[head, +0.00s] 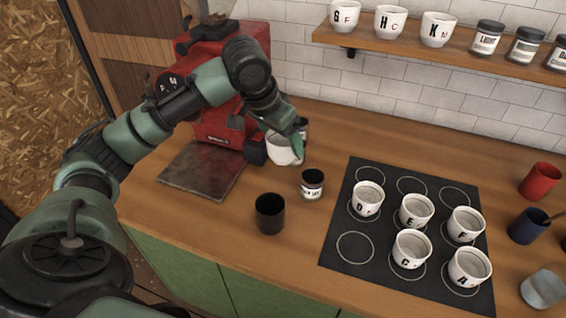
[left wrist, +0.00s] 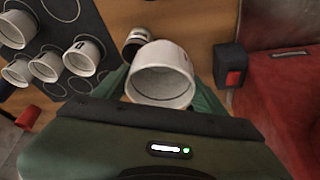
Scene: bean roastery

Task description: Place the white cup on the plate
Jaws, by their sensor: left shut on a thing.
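My left gripper (head: 296,141) is shut on a white cup (head: 282,152) and holds it in front of the red machine. In the left wrist view the cup (left wrist: 160,76) sits between the green fingers, its open mouth facing the camera; it looks empty. A black mat-like plate (head: 341,213) with printed circles lies to the right on the counter. It bears several white lettered cups, marked D, E, F, C and A; several circles are bare, including the front left one. A dark flat square plate (head: 200,171) lies in front of the machine. My right gripper is out of view.
The red machine (head: 222,75) is behind my arm. Red (head: 540,181) and blue (head: 528,227) cups stand at right. A shelf (head: 400,38) hangs above.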

